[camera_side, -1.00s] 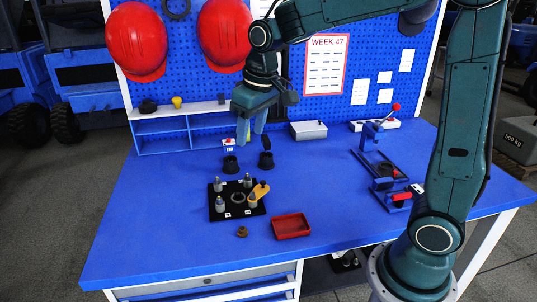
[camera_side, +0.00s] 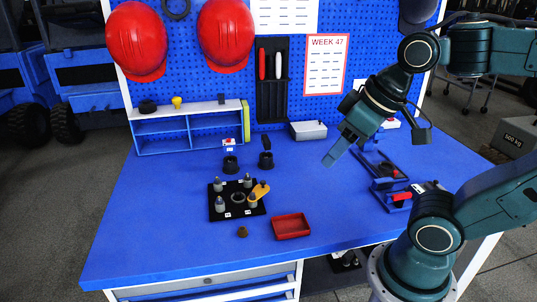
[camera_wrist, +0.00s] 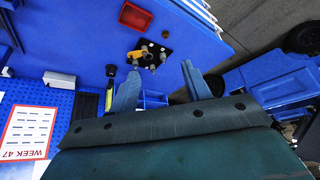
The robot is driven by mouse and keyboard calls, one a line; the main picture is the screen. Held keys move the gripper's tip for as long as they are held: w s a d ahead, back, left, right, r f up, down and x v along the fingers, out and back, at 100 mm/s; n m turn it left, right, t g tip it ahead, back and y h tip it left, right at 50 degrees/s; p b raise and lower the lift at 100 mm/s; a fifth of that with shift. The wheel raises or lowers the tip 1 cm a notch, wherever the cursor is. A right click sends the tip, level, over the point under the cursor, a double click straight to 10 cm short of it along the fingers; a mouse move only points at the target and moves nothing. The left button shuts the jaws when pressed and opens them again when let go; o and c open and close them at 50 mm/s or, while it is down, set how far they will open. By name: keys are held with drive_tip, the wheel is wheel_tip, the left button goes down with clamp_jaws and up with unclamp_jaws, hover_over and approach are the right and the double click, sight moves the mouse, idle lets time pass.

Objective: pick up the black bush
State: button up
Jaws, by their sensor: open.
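I cannot tell for sure which is the black bush. A dark round piece (camera_wrist: 111,71) shows beside one finger in the wrist view; which one it is, I cannot tell. My gripper (camera_side: 334,156) is open and empty, raised above the table to the right of both pieces and tilted down to the left. Its two fingers spread apart in the wrist view (camera_wrist: 160,70).
A black board (camera_side: 215,207) with several grey pegs and an orange link (camera_side: 260,191) lies in front. A red tray (camera_side: 291,227) and a brown bush (camera_side: 242,231) are near the front edge. A grey box (camera_side: 308,131) is behind.

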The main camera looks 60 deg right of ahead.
drive_tip(key=shift+s+f, duration=0.25)
drive_tip(key=shift+s, duration=0.3)
drive_tip(key=shift+o, duration=0.5)
